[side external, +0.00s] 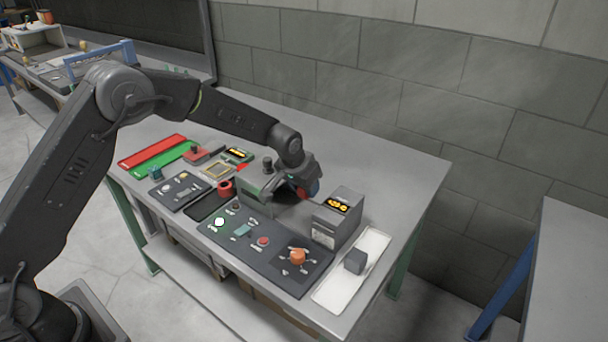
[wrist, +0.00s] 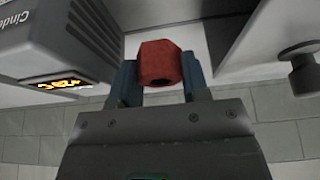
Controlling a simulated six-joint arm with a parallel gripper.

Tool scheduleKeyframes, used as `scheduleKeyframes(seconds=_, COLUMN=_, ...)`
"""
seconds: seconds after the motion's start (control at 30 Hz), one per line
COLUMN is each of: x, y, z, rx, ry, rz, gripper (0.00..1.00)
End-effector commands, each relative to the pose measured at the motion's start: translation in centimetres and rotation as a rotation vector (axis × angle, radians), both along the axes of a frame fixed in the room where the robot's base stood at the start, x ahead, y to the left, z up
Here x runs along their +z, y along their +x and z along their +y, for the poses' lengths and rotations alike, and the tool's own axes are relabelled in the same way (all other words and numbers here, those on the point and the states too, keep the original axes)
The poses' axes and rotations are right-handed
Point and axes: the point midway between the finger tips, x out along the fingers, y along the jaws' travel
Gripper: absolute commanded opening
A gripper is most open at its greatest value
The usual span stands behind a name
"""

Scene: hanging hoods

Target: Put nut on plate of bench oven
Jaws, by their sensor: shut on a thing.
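My gripper (wrist: 160,82) is shut on a red hexagonal nut (wrist: 161,62), with a dark hole facing the wrist camera. The blue fingers press its two sides. In the side external view, my gripper (side external: 304,192) is at the bench equipment, between a pale greenish box and a grey box with a lit yellow display (side external: 338,216). The display box also shows in the wrist view (wrist: 60,45), left of the nut. I cannot tell which unit is the bench oven. Its plate is not clearly visible, and my gripper hides part of that area.
A dark panel (side external: 241,245) with several buttons and an orange knob lies in front. A white tray (side external: 340,287) holding a grey cube (side external: 355,261) is at the right. Red and green strips (side external: 152,150) lie at the left. The table's back right is clear.

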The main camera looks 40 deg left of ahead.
Motion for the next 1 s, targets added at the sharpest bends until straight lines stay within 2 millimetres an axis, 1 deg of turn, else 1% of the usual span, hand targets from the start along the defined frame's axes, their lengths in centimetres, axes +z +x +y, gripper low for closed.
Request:
scheduleKeyframes(seconds=0.17, x=-1.5, y=0.0, z=0.0, rx=0.000, ry=0.001, rz=0.001, gripper=0.13)
scheduleKeyframes(seconds=0.4, x=-4.2, y=0.0, z=0.0, rx=0.000, ry=0.001, rz=0.001, gripper=0.13)
scheduleKeyframes(seconds=0.6, x=-5.7, y=0.0, z=0.0, rx=0.000, ry=0.001, rz=-0.001, gripper=0.13)
scheduleKeyframes(seconds=0.8, x=-6.4, y=0.0, z=0.0, rx=0.000, ry=0.001, rz=-0.002, gripper=0.13)
scheduleKeyframes(seconds=1.0, x=-6.4, y=0.0, z=0.0, rx=0.000, ry=0.001, rz=-0.002, gripper=0.13)
